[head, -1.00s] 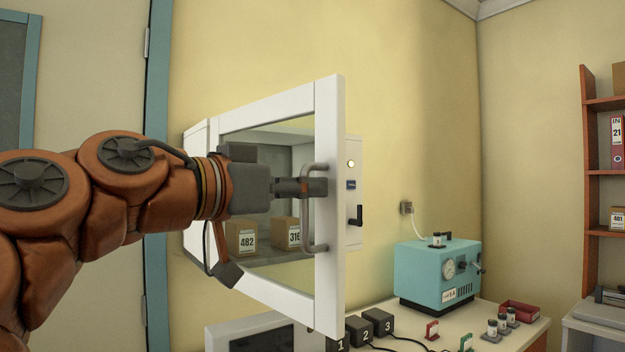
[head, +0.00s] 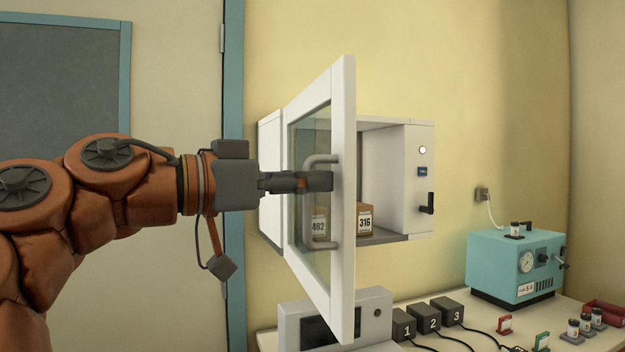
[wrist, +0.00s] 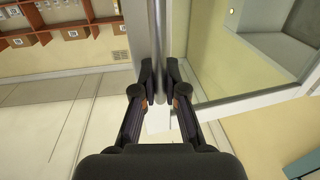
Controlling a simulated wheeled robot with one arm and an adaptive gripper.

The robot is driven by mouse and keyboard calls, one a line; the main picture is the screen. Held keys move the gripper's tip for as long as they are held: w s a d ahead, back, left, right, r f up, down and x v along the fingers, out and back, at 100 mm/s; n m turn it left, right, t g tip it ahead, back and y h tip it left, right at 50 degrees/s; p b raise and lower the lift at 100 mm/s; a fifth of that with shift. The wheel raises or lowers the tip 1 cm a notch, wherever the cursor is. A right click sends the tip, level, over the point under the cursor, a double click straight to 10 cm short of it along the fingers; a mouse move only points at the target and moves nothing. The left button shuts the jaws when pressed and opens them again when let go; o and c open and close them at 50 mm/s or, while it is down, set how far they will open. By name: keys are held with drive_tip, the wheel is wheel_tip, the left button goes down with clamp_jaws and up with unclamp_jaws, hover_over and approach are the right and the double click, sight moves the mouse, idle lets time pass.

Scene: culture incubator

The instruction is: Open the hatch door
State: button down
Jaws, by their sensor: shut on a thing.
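The hatch door (head: 343,120) is a white frame with a glass pane, hinged at the left of the white incubator cabinet (head: 392,165). It stands swung well out from the cabinet, so the right part of the interior shows directly. Its grey bar handle (head: 309,238) is on the outer face near the free edge. My gripper (head: 322,181) is shut on the handle. In the wrist view, the fingers (wrist: 164,98) close around the handle bar (wrist: 160,45), with the door's glass (wrist: 220,60) to the right.
Boxes labelled 482 (head: 319,224) and 316 (head: 364,220) stand inside the cabinet. A black latch lever (head: 427,205) is on its right front panel. Below are a grey device (head: 375,305), several numbered black blocks (head: 424,319) and a teal machine (head: 515,265) on a bench.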

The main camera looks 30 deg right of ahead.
drive_tip(key=shift+r, duration=0.1)
drive_tip(key=c, duration=1.2)
unclamp_jaws()
drive_tip(key=shift+a, duration=0.1)
drive_tip(key=a, duration=1.2)
